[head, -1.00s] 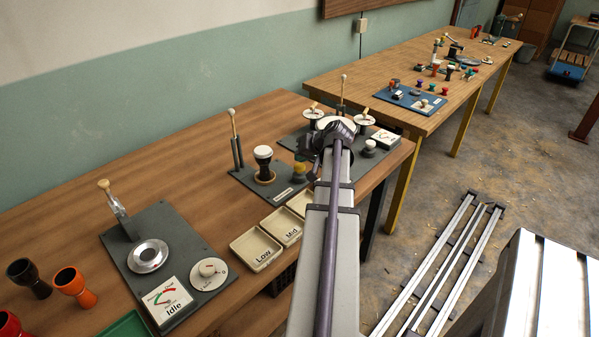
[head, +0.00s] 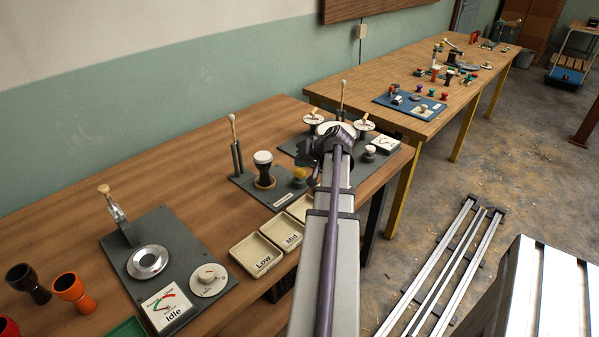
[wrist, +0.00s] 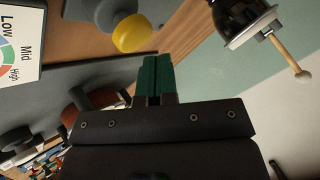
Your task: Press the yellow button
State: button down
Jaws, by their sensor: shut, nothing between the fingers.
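The yellow button (head: 299,174) is a round yellow cap on a dark base at the front of the grey drum station, right of the black goblet drum (head: 263,170). In the wrist view the yellow button (wrist: 132,33) shows up and left of my fingertips, with a visible gap in the picture. My gripper (wrist: 155,62) has its green fingers together, with nothing between them. In the head view my gripper is dark and partly hidden by my arm, close to the right of the button. I cannot tell its exact height over the button.
A mallet on a post (head: 235,145) stands left of the drum. A gauge card (wrist: 18,45) lies left in the wrist view. Low and Mid trays (head: 256,256) sit along the table's front edge. A second station with dials (head: 364,125) stands behind my gripper.

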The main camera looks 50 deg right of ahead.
aim_at(301, 171)
dwell(0.8)
jog(key=shift+f+b, duration=0.45)
jog(key=shift+f+b, duration=0.95)
dwell(0.8)
jog(key=shift+r, duration=0.1)
jog(key=shift+r+p, duration=1.35)
jog(key=shift+p, duration=0.1)
notch_tip(301, 171, up, 5)
jog(key=p, duration=0.5)
